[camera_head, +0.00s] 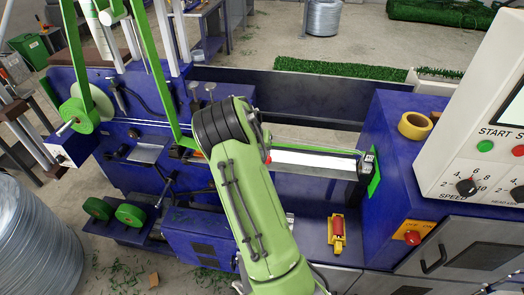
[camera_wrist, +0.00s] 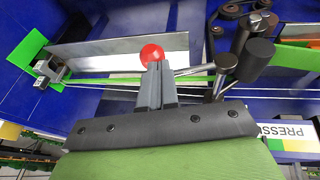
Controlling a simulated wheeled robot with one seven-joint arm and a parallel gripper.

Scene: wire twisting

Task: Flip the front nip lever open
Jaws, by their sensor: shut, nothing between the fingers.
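A lever with a red ball knob (camera_wrist: 151,53) shows in the wrist view just beyond my fingertips. I take it for the nip lever, but cannot tell front from rear. My gripper (camera_wrist: 155,68) is shut and empty, its grey fingers at the knob's lower edge in the picture; I cannot tell if they touch. A metal rod (camera_wrist: 190,71) runs from near the fingers to dark cylindrical parts (camera_wrist: 256,55) at the right. In the head view a small red spot (camera_head: 268,159) shows at my green arm's right edge, and the arm hides my gripper and the nearby mechanism.
The blue machine bed (camera_head: 315,190) surrounds the work. A long metal trough (camera_head: 315,164) runs right to a green plate (camera_head: 374,180). A yellow tape roll (camera_head: 414,125) and a red-and-yellow tool (camera_head: 337,235) sit right of my arm. A control panel (camera_head: 470,150) stands far right.

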